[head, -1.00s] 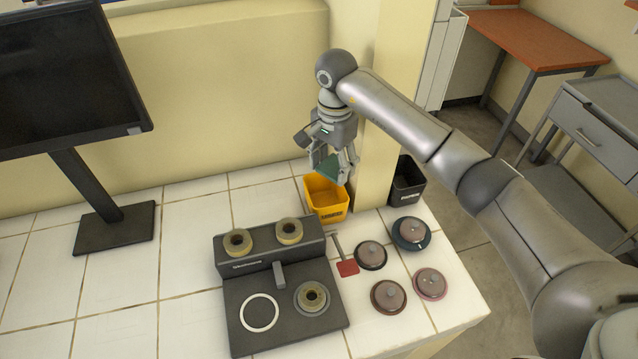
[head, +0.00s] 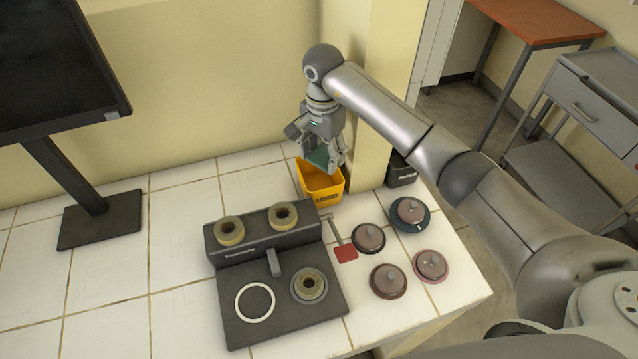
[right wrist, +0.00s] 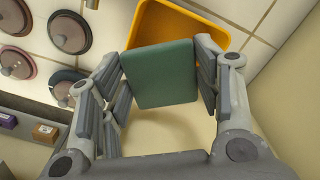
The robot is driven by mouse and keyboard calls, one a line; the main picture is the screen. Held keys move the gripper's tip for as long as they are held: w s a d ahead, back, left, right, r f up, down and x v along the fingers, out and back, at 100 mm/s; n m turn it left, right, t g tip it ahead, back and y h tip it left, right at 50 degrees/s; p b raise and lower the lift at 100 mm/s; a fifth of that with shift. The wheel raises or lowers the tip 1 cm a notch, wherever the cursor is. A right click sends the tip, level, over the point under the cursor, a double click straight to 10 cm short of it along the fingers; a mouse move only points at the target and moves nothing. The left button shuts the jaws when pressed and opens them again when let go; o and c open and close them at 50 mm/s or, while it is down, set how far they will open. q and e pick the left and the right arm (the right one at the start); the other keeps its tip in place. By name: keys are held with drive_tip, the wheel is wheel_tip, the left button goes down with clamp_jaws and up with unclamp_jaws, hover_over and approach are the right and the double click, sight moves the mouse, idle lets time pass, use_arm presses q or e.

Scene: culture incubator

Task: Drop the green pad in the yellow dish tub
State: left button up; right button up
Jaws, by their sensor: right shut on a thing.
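My right gripper (head: 322,158) is shut on the green pad (head: 318,155), just above the yellow dish tub (head: 322,189) in the head view. In the right wrist view the green pad (right wrist: 160,74) sits between the two fingers of the right gripper (right wrist: 160,80). Its far edge overlaps the opening of the yellow tub (right wrist: 185,8). The tub stands on the white tiled bench against the wall. The pad hides part of the tub's inside. My left gripper is not in view.
A black bin (head: 401,170) stands right of the tub, beyond the wall's corner. A dark device (head: 274,290) with tan rings stands in front. Several round discs (head: 388,280) and a red-ended tool (head: 346,253) lie to its right. A monitor (head: 50,70) stands at left.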

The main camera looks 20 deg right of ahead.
drive_tip(key=o, duration=1.1)
drive_tip(key=shift+c, duration=0.2)
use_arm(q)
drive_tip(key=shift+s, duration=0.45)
use_arm(e)
drive_tip(key=shift+r, duration=0.1)
drive_tip(key=shift+r, duration=0.3)
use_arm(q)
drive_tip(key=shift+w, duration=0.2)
use_arm(e)
wheel_tip(320, 180, up, 11)
